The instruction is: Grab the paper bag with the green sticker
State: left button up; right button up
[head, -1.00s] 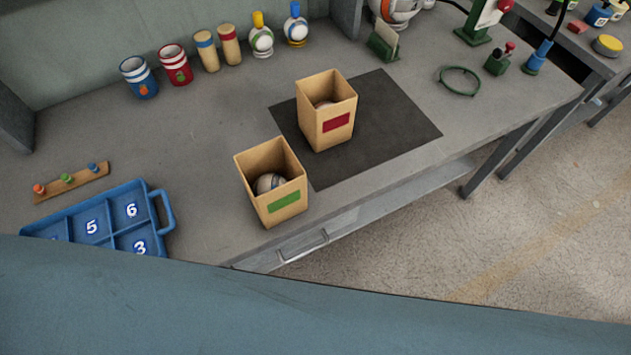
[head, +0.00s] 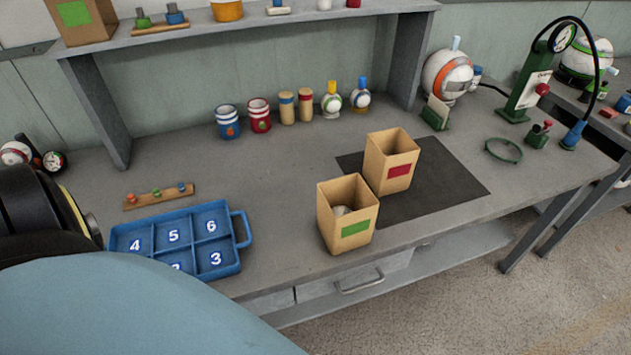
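The open paper bag with the green sticker (head: 328,222) stands upright near the front edge of the grey workbench, with a ball (head: 343,210) partly visible inside. A second open paper bag with a red sticker (head: 378,158) stands just behind it to the right, on a dark mat. Another paper bag with a green sticker (head: 99,26) is on the upper shelf at the top left, cut off by the picture edge. Neither of my grippers is in view; only dark and blue-grey parts of my own body show at the lower left.
A blue numbered tray (head: 247,229) lies on the bench left of the green-sticker bag. Cups, cylinders and small bottles line the back. The dark mat (head: 445,185) has bare room at right.

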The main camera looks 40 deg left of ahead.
aim_at(344, 234)
jog(key=k, duration=0.3)
jog(key=u, duration=1)
